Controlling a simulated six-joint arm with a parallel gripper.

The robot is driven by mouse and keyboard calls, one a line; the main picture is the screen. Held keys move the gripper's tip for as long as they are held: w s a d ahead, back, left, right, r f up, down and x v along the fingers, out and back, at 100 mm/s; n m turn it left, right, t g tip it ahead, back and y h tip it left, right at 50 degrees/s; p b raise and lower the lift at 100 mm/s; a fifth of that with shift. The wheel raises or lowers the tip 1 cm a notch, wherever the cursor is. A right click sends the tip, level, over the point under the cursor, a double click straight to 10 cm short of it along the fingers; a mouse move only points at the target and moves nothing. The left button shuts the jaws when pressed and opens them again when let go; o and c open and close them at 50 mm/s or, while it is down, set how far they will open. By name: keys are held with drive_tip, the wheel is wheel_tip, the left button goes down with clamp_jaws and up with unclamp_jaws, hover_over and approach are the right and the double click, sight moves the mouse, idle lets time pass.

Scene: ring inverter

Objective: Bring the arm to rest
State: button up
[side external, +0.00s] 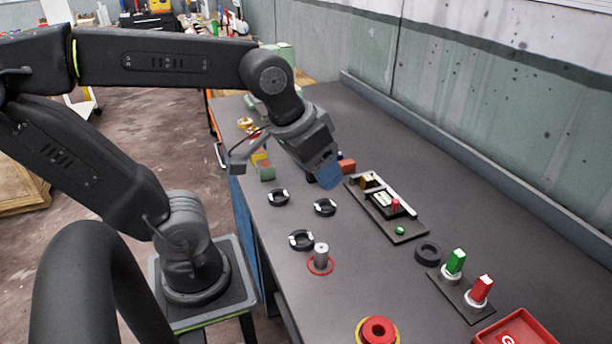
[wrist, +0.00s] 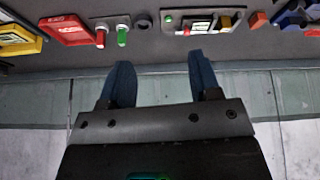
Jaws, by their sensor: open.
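My gripper (side external: 325,176) hangs over the far middle of the dark bench in the side external view, tilted down at the end of my bent arm. In the wrist view its two blue fingers stand apart with nothing between them, so my gripper (wrist: 160,78) is open and empty. In the side external view its fingertips show close to the left end of the fixture board (side external: 410,234). I cannot tell their exact height above the bench.
Three black-and-white rings (side external: 278,197) and a grey peg (side external: 321,254) stand left of the board. A black ring (side external: 428,252), a green post (side external: 456,262), a red post (side external: 480,290) and a red tray (side external: 541,341) are at the right. The bench's right-hand strip is clear.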

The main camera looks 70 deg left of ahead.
drive_tip(key=shift+s+d+f+m, duration=0.2)
drive_tip(key=shift+s+f+m, duration=0.15)
drive_tip(key=shift+s, duration=0.25)
drive_tip(key=shift+s+d+f+m, duration=0.2)
drive_tip(key=shift+s+m, duration=0.25)
drive_tip(key=shift+s, duration=0.15)
